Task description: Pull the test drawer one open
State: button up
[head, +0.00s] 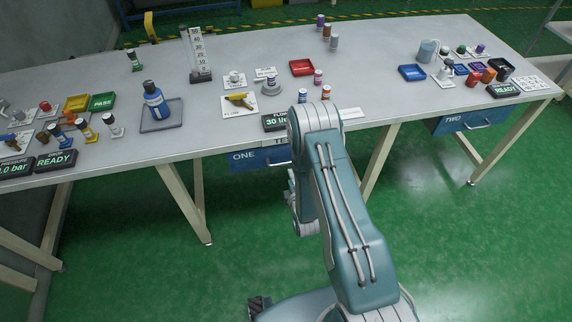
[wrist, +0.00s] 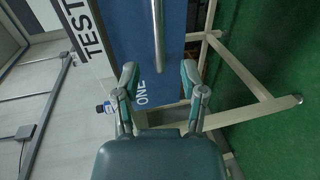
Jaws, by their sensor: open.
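The test drawer one (head: 243,158) has a blue front marked ONE and sits under the front edge of the long grey table. My arm hides its right part in the head view. In the wrist view the blue drawer front (wrist: 178,45) appears turned on its side, with its metal bar handle (wrist: 157,38) running down from the top. My gripper (wrist: 158,76) is open and empty, its two fingers spread to either side of the line of the handle. The fingertips appear close to the handle's end; whether they reach around it I cannot tell.
The table (head: 230,60) carries many small items, including a blue bottle (head: 155,104) on a tray. A second blue drawer marked TWO (head: 470,121) is at the right. Table legs (head: 182,199) flank the drawer. The green floor in front is clear.

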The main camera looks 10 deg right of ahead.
aim_at(285, 162)
jog(key=x, duration=0.8)
jog(key=shift+w+a, duration=0.15)
jog(key=shift+a, duration=0.05)
jog(key=shift+c, duration=0.4)
grip_shut()
